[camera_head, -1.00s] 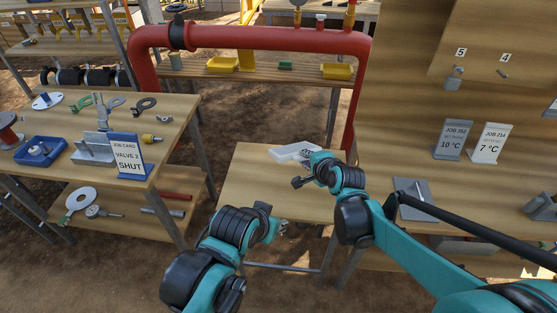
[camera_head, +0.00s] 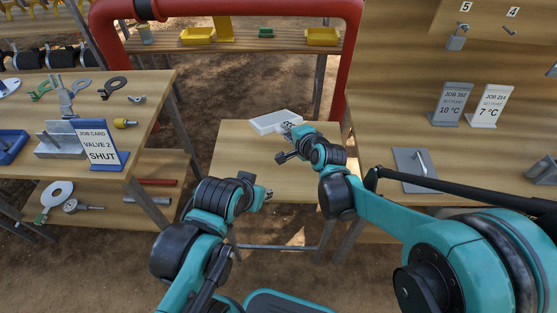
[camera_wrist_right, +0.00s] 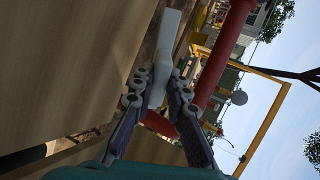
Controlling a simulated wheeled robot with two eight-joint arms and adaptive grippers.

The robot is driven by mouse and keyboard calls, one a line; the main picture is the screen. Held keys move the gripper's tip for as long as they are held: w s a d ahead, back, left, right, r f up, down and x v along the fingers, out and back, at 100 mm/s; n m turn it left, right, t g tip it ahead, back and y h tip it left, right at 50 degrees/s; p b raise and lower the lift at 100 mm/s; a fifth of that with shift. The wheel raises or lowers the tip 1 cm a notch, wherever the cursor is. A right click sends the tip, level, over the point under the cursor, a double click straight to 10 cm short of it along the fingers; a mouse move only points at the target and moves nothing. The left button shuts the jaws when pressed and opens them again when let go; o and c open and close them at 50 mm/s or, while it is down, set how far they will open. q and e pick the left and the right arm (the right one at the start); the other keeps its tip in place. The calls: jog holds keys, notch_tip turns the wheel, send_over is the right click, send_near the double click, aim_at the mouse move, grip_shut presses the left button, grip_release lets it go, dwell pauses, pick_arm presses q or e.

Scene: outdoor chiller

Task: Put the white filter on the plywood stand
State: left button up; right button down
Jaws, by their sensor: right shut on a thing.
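The white filter (camera_head: 272,122), a flat pale panel, is at the far edge of the low plywood stand (camera_head: 245,170) in the head view. My right gripper (camera_head: 287,132) is shut on its near right end. In the right wrist view the filter (camera_wrist_right: 167,45) sticks out from between the two fingers of the gripper (camera_wrist_right: 159,93). I cannot tell whether the filter touches the stand top or hangs just above it. My left gripper (camera_head: 266,193) is low in front of the stand, apart from the filter; its small fingers do not show clearly whether they are open.
A bench with a valve job card (camera_head: 103,147) and tools stands at left. A red pipe (camera_head: 240,8) arches behind the stand. A wooden bench at right holds two setpoint cards (camera_head: 450,104) and a grey plate (camera_head: 413,168). Most of the stand top is bare.

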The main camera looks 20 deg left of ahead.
notch_tip(320, 180, down, 3)
jog(key=shift+f+b, duration=0.15)
jog(key=shift+b, duration=0.85)
jog(key=c, duration=1.4)
grip_release()
jog(key=p+v, duration=0.3)
jog(key=v, duration=0.5)
jog(key=shift+p, duration=0.3)
